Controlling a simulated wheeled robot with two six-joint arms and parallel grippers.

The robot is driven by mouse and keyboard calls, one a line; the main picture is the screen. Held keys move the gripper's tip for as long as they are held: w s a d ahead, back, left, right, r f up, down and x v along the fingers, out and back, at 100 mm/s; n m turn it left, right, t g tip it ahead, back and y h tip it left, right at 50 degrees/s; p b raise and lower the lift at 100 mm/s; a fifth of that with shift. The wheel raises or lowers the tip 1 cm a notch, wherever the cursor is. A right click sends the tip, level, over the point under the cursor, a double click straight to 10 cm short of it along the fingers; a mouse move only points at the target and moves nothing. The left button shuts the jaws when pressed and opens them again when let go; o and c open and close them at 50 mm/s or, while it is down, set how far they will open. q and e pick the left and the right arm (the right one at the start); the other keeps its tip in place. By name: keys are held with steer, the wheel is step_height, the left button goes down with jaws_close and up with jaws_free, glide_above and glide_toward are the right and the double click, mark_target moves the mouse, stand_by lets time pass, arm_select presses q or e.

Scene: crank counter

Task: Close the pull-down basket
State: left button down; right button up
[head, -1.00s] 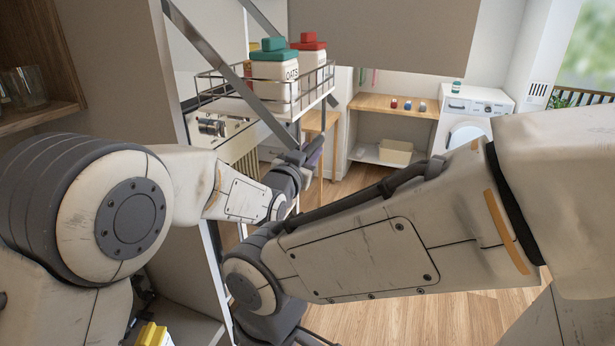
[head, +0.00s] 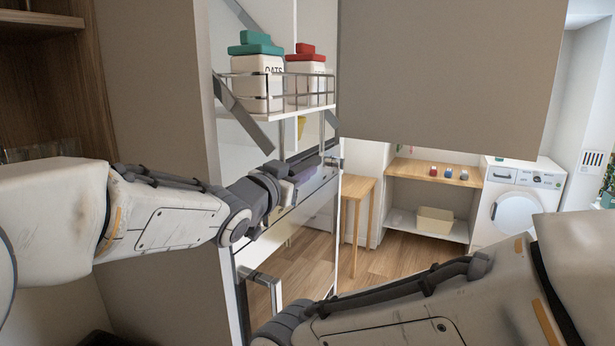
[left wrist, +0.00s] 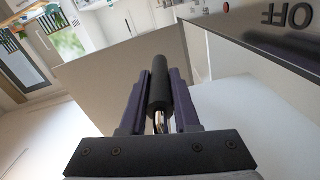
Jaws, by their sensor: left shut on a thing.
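The pull-down basket (head: 325,92) is a wire-railed shelf at the cabinet opening, centre-left of the head view, on flat metal arms (head: 240,112). It carries a white teal-lidded canister (head: 258,82) marked OATS and a red-lidded one (head: 306,76), both upright. My left gripper (head: 303,172) is below the basket. The left wrist view shows its purple fingers (left wrist: 160,100) shut around a dark round handle (left wrist: 161,72). The handle is mostly hidden in the head view. My right arm comes in at the lower right; its gripper is out of view.
A grey cabinet side panel (head: 155,130) stands left of the basket. A large grey panel (head: 450,75) hangs at the upper right. A wooden bench (head: 428,174) and a washing machine (head: 516,195) stand behind. Wooden floor (head: 385,275) is clear between.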

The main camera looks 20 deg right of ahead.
arm_select(q)
steer(key=shift+w+a+r, duration=0.1)
steer(key=shift+a+r, duration=0.05)
steer(key=shift+r, duration=0.05)
steer(key=c, duration=0.7)
jaws_free()
steer(key=shift+o, duration=0.2)
steer(key=shift+f, duration=0.1)
steer(key=shift+b+v, duration=0.5)
steer(key=shift+v, duration=0.3)
steer(key=b+v, duration=0.3)
steer(key=v, duration=0.5)
steer(key=shift+s+a, duration=0.25)
steer(key=shift+s, duration=0.1)
